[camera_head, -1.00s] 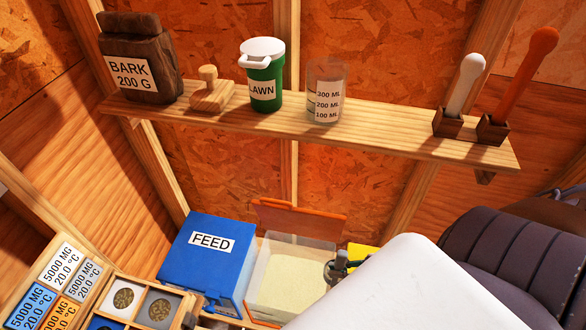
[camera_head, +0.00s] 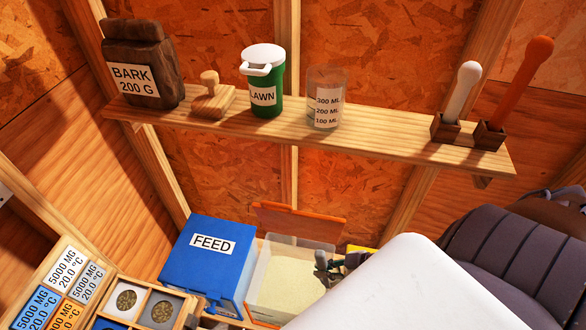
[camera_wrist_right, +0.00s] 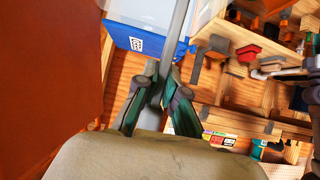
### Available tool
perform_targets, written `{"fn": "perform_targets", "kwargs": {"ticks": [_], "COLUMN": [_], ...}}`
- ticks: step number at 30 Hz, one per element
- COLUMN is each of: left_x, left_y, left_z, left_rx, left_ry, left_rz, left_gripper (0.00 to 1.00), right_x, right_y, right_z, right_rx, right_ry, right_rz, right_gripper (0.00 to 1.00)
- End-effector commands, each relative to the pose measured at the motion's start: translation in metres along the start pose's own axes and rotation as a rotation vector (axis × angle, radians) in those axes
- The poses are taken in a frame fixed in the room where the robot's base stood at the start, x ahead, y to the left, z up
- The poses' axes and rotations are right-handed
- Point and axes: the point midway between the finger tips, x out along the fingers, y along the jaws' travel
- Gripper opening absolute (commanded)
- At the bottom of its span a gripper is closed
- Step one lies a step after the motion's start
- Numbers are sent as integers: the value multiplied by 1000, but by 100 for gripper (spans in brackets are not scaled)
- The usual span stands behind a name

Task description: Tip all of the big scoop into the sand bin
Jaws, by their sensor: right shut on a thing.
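The sand bin (camera_head: 262,297) is a clear-walled box of pale sand at the lower middle of the head view, with its orange lid (camera_head: 300,223) raised behind it. My right gripper (camera_head: 322,264) is over the bin's right side in the head view. In the right wrist view its green-grey fingers (camera_wrist_right: 158,92) are shut on a straight grey handle (camera_wrist_right: 178,30), which I take to be the big scoop's. The scoop's bowl and what it holds cannot be made out. My left gripper is not in view.
A blue FEED box (camera_head: 205,262) stands directly left of the bin. A yellow thing (camera_head: 360,252) shows behind my arm at right. A shelf (camera_head: 390,140) above holds bark, a green LAWN shaker, a measuring beaker and two upright handled tools. A sample tray (camera_head: 140,305) is at lower left.

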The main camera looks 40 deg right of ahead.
Motion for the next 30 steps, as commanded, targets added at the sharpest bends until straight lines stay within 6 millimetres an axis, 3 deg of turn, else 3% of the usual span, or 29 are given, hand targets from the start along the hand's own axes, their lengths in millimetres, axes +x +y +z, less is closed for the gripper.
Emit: {"fn": "perform_targets", "kwargs": {"ticks": [30], "left_x": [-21], "left_y": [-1], "left_z": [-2], "left_rx": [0], "left_ry": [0], "left_rz": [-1], "left_gripper": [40], "right_x": [21], "right_y": [0], "right_z": [-19], "right_rx": [0], "right_ry": [-132], "right_rz": [1], "right_gripper": [0]}}
